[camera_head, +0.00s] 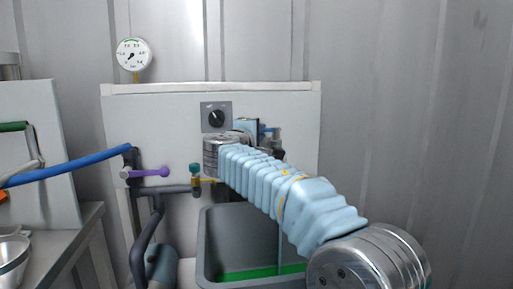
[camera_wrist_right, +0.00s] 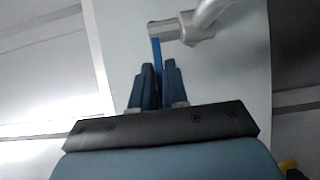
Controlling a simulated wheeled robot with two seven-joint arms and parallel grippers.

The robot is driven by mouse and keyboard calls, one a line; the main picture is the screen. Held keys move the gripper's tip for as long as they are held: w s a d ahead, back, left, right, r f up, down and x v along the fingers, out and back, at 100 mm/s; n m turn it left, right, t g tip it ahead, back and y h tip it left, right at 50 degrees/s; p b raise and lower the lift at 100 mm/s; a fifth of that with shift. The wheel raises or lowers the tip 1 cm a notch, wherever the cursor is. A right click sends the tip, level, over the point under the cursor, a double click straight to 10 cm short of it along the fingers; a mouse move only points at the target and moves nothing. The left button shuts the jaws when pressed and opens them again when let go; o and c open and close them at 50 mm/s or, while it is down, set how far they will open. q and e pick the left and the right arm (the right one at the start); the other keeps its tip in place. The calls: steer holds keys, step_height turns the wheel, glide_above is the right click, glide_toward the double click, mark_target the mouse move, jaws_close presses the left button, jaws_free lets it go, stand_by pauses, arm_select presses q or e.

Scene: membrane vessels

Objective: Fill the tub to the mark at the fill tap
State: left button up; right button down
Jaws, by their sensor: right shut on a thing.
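The tub (camera_head: 222,222) is a dark grey open bin below the white panel, partly hidden by my right arm. A bright green band (camera_head: 245,274) shows low inside it. A thin vertical streak (camera_head: 279,235) shows over the tub; I cannot tell surely that it is running water. My right gripper (camera_head: 262,130) is at the panel, mostly hidden behind my wrist. In the right wrist view its dark blue fingers (camera_wrist_right: 158,68) are shut on a blue tap lever (camera_wrist_right: 155,45). The lever joins the grey tap pipe (camera_wrist_right: 180,28). My left gripper is not in view.
A dial gauge (camera_head: 133,54) stands above the panel (camera_head: 155,120), and a black knob (camera_head: 216,117) is on it. A purple-handled valve (camera_head: 150,172), a green-topped valve (camera_head: 195,169) and a blue hose (camera_head: 75,168) are left. A metal bowl (camera_head: 12,255) stands on the left bench.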

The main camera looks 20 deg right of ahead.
arm_select(q)
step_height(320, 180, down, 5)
steer(key=b, duration=0.3)
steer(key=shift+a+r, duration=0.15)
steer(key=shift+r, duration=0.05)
arm_select(e)
steer(key=n+t+y, duration=0.1)
steer(key=n+y, duration=0.1)
steer(key=s+n+t+y, duration=0.1)
steer(key=t+y, duration=0.1)
steer(key=y, duration=0.1)
steer(key=s+n+t+y, duration=0.1)
steer(key=n+y, duration=0.1)
steer(key=shift+s+d+f+n+y, duration=0.15)
steer(key=shift+s+d+n+y, duration=0.1)
steer(key=shift+n+y, duration=0.05)
steer(key=shift+a+t+y, duration=0.1)
steer(key=shift+t+y, duration=0.2)
steer(key=c, duration=1.3)
jaws_free()
steer(key=shift+o, duration=0.4)
steer(key=shift+s, duration=0.15)
steer(key=shift+s, duration=0.1)
arm_select(q)
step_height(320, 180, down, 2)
steer(key=b, duration=0.3)
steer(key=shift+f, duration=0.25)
arm_select(e)
steer(key=v, duration=1.3)
steer(key=shift+s, duration=0.2)
